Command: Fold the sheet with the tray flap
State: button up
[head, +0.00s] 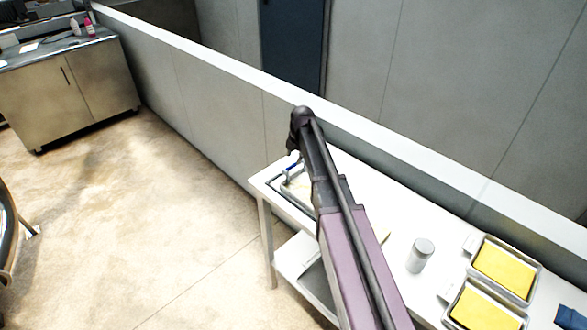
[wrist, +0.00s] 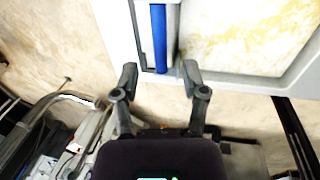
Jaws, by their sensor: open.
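In the wrist view my gripper (wrist: 161,77) is open, with one finger on either side of the near end of a blue bar (wrist: 158,35). I cannot tell whether the fingers touch it. The bar runs along the left side of a grey-rimmed tray (wrist: 240,82). A pale sheet with yellow mottling (wrist: 250,35) lies flat in the tray, right of the bar. In the head view the tray (head: 285,190) shows only in part at the table's far left end, with a small blue piece beside it. My arm hides the rest of it and my fingertips there.
The white table (head: 395,285) also holds a grey canister (head: 420,255) and two metal trays with yellow contents (head: 505,268) (head: 487,308). A low partition (head: 215,125) runs behind the table. Floor at the left is open, up to a cabinet (head: 65,85).

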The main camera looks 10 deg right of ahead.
aim_at(293, 165)
jog(key=shift+w+a+f+b, duration=0.1)
jog(key=shift+w+f+b, duration=0.1)
jog(key=shift+f+b, duration=0.7)
jog(key=shift+w+a+f+b, duration=0.15)
jog(key=shift+f+b, duration=0.55)
jog(key=shift+f, duration=0.35)
jog(key=shift+d, duration=0.1)
jog(key=shift+c, duration=0.2)
grip_shut()
